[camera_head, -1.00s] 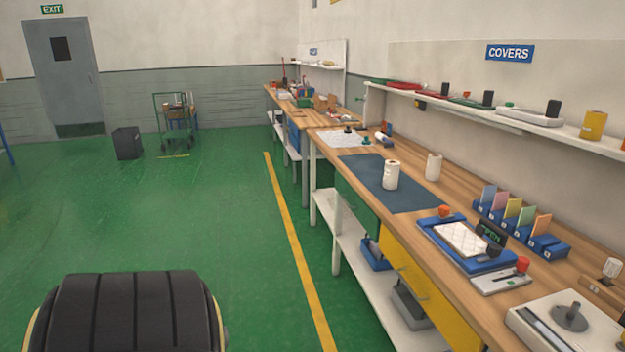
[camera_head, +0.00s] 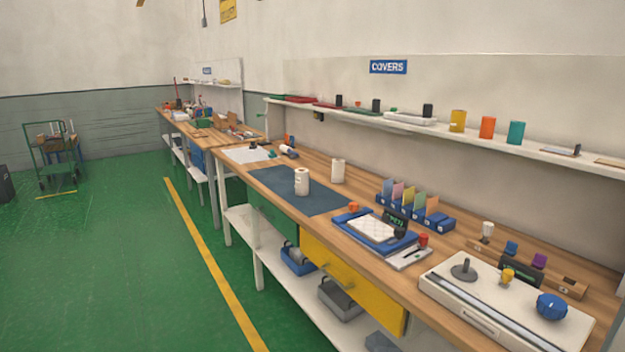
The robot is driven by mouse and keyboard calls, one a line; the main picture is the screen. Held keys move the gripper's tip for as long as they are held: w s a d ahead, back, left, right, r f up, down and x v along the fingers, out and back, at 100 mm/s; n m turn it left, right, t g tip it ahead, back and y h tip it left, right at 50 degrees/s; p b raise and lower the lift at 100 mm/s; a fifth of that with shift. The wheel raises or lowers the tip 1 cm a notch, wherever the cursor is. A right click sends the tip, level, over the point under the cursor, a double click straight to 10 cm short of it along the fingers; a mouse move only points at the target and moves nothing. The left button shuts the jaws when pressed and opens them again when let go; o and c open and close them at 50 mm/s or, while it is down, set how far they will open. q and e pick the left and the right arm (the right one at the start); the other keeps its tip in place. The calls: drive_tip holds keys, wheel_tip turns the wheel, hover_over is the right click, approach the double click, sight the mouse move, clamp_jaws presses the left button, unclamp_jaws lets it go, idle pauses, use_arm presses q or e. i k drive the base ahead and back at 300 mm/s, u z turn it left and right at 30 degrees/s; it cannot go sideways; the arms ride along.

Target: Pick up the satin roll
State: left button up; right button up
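Two upright white rolls stand on the long wooden workbench. One white roll (camera_head: 302,182) is on the dark blue mat (camera_head: 275,195), and the other white roll (camera_head: 338,171) stands just behind it and to the right. I cannot tell from their look which roll is satin. A blue-and-white roll (camera_head: 288,152) lies farther back on the bench. Neither of my grippers is in view.
The workbench (camera_head: 350,275) runs along the right wall, with a yellow drawer front (camera_head: 350,285). A wall shelf (camera_head: 465,140) under a COVERS sign (camera_head: 388,67) carries coloured cylinders. A green cart (camera_head: 52,155) stands far left.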

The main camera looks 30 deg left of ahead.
sight(302, 174)
drive_tip(key=u, duration=0.55)
drive_tip(key=i, duration=0.6)
drive_tip(key=u, duration=1.2)
drive_tip(key=i, duration=1.65)
drive_tip(key=u, duration=0.05)
